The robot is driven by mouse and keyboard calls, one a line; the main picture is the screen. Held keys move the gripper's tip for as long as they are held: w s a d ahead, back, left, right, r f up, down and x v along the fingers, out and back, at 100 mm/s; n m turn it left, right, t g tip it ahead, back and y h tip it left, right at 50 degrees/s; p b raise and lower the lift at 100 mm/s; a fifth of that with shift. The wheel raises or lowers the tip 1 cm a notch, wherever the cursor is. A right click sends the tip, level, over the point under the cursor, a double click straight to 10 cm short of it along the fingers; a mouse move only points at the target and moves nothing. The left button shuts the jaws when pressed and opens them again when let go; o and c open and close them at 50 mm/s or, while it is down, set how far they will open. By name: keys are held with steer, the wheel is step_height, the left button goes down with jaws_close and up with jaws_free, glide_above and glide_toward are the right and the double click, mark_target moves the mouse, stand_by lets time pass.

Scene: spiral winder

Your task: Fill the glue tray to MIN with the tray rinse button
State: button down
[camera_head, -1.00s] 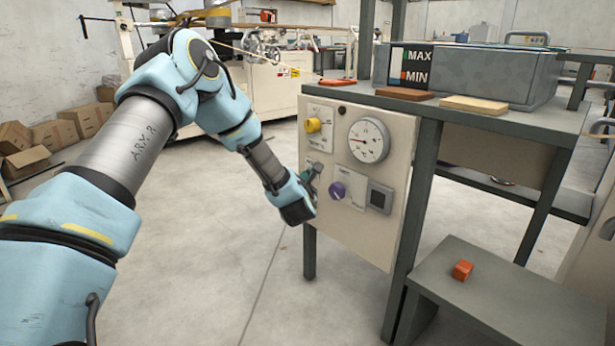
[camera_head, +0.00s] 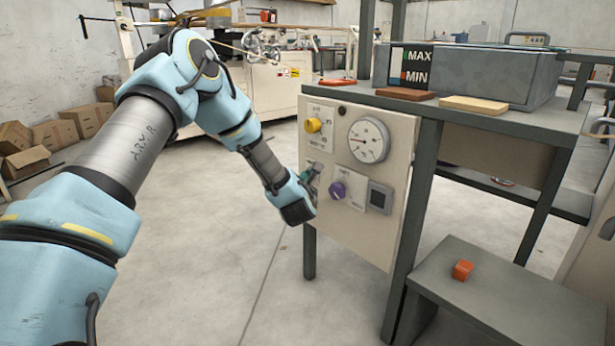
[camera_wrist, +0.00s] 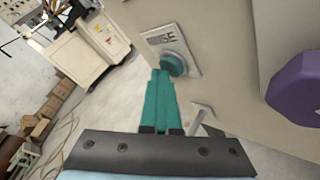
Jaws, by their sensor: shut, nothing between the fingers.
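The control panel (camera_head: 345,235) is an upright cream board at the table's left end. In the wrist view a teal round button (camera_wrist: 173,64) sits on a plate whose label ends in "SE". My gripper (camera_wrist: 158,75) is shut and empty, its teal fingertips at the button's left edge in the picture; I cannot tell whether they touch it. In the head view my gripper (camera_head: 309,175) is at the panel's left side and mostly hides the button. The glue tray (camera_head: 480,75) is a grey tank on the table, with a MAX/MIN level gauge (camera_head: 413,66) at its left end.
A purple knob (camera_head: 337,190) is right of the button, and a yellow knob (camera_head: 313,125) is above. A round dial (camera_head: 369,140) and a small grey display (camera_head: 380,197) are on the same panel. An orange block (camera_head: 462,270) lies on a low step. Floor left of the panel is clear.

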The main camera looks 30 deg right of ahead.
stand_by(0.8)
steer(key=shift+s+a, duration=0.15)
steer(key=shift+a, duration=0.65)
steer(key=shift+a, duration=0.1)
steer(key=shift+s+a, duration=0.25)
steer(key=shift+a, duration=0.95)
steer(key=shift+s+a, duration=0.25)
steer(key=shift+a, duration=0.95)
